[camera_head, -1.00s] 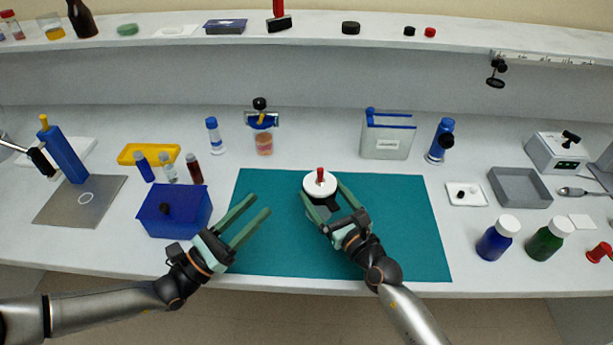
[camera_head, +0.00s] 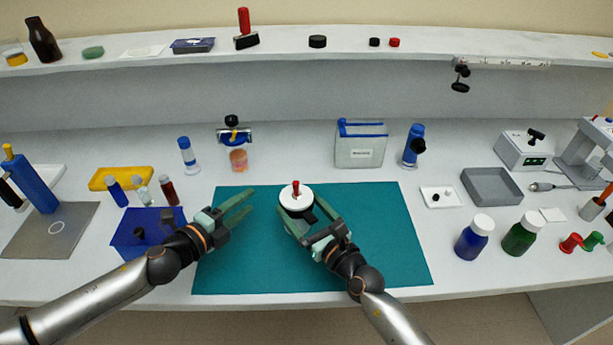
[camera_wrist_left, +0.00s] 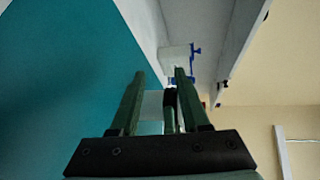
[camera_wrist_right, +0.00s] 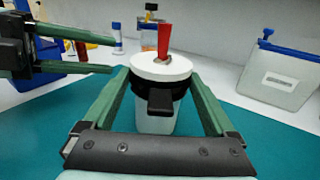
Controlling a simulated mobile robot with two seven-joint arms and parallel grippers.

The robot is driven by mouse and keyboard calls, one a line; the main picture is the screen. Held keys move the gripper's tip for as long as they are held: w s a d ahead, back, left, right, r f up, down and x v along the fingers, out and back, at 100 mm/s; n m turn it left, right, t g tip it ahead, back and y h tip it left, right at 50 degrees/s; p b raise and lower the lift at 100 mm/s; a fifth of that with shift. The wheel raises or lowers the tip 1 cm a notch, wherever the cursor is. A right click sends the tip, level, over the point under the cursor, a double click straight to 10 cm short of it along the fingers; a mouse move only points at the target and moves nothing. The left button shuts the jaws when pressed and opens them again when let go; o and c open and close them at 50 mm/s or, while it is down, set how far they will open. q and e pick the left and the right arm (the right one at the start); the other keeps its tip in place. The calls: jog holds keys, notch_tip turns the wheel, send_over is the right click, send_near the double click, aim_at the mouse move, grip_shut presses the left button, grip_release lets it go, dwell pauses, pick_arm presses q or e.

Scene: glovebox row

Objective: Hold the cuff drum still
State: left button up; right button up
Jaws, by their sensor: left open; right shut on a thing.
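The cuff drum (camera_head: 297,198) has a white lid, a red upright handle and a black collar; it stands upright on the teal mat (camera_head: 375,240). In the right wrist view the drum (camera_wrist_right: 155,122) shows its pale body and a black block facing me. My right gripper (camera_head: 297,212) is shut on the drum, one finger on each side. My left gripper (camera_head: 250,200) is open and empty, left of the drum and apart from it, fingers towards it. In the left wrist view the drum's pale body (camera_wrist_left: 152,105) shows between the left fingers, farther off.
A blue box (camera_head: 140,232) stands just left of the mat, partly behind my left arm. A jar with a blue clamp (camera_head: 237,157) and a pale container (camera_head: 360,147) stand behind the mat. Blue and green bottles are to the right. The mat's right part is clear.

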aim_at(298, 183)
pick_arm(q)
jog(key=s+d+r+n+h, duration=0.4)
jog(key=s+d+r+n, duration=0.1)
jog(key=n, duration=1.1)
jog(key=shift+g, duration=0.4)
jog(key=x, duration=1.1)
jog(key=shift+w+d+r, duration=0.1)
jog(key=shift+d+r, duration=0.1)
jog(key=shift+d, duration=0.2)
grip_shut()
